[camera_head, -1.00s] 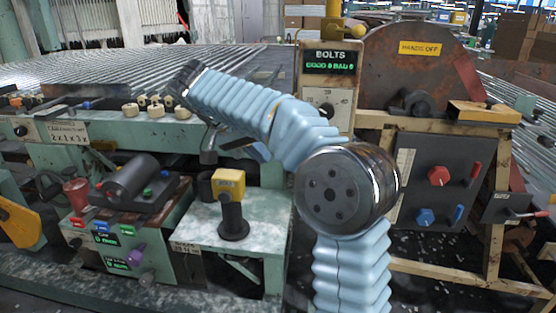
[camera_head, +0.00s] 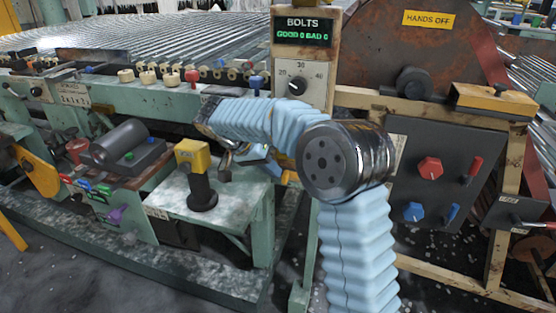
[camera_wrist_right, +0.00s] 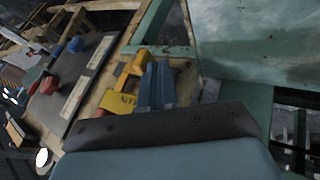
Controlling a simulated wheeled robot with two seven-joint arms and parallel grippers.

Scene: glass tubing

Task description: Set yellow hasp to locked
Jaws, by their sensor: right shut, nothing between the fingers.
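In the right wrist view a yellow fitting (camera_wrist_right: 132,72) with a yellow label (camera_wrist_right: 113,104) reading "MAIN" sits on a pale wooden board. It looks like the yellow hasp, but its locked or unlocked position cannot be told. My right gripper (camera_wrist_right: 156,80) has blue fingers that are shut and empty, and they appear right beside the yellow fitting; whether they touch it is unclear. My left gripper is not in view.
A dark panel (camera_head: 440,150) with red and blue knobs and levers stands right of my arm. A green table (camera_head: 240,205) carries a yellow-topped black post (camera_head: 193,155). A "BOLTS" display box (camera_head: 305,30) stands behind the arm. The left floor is open.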

